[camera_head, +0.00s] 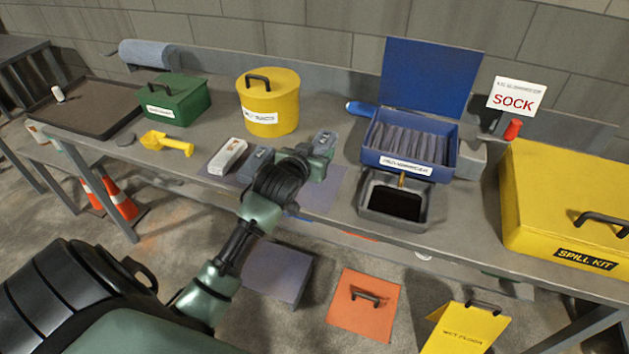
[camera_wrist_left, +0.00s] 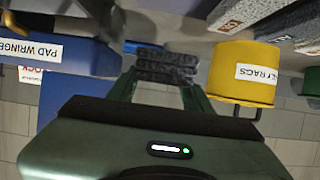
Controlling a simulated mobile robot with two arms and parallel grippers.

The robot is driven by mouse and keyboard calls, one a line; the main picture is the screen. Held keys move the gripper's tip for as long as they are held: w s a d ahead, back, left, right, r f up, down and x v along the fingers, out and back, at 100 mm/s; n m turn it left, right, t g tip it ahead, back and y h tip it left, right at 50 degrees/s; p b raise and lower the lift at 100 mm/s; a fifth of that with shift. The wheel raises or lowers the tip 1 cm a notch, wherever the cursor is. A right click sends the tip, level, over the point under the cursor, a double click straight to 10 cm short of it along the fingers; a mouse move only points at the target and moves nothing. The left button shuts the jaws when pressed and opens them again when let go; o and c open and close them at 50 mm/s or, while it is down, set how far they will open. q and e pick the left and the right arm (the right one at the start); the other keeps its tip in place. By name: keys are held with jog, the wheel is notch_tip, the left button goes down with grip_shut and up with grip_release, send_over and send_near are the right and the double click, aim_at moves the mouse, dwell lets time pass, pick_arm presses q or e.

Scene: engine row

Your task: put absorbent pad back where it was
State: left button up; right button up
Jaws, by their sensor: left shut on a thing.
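My left gripper (camera_head: 308,160) is shut on a dark grey absorbent pad (camera_head: 326,141), above the bench's front part, left of the blue box. In the left wrist view the ridged, dark pad (camera_wrist_left: 166,66) is between the fingers of the left gripper (camera_wrist_left: 163,85). A light grey block (camera_head: 227,156) and a darker grey block (camera_head: 256,163) are left of the gripper, by a flat blue-grey mat (camera_head: 325,188). The arm hides part of the mat. My right gripper is not in view.
The blue box (camera_head: 411,138), lid up, holds grey ribbed material; its label reads "PAD WRINGER" in the wrist view. A tray of dark liquid (camera_head: 396,205) sits before it. A yellow tub (camera_head: 268,102), green box (camera_head: 175,98), yellow scoop (camera_head: 167,144) and spill kit (camera_head: 565,205) stand around.

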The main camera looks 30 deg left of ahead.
pick_arm(q)
send_over(315, 190)
notch_tip(315, 190, down, 6)
jog(key=shift+d+r, duration=0.1)
jog(key=shift+r, duration=0.05)
jog(key=shift+f, duration=0.6)
notch_tip(315, 190, down, 4)
jog(key=shift+r, duration=0.25)
jog(key=shift+f, duration=0.2)
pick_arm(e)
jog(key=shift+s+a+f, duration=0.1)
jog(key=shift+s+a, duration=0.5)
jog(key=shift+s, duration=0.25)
pick_arm(q)
jog(key=shift+f, duration=0.15)
jog(key=o, duration=1.5)
jog(key=shift+c, duration=0.2)
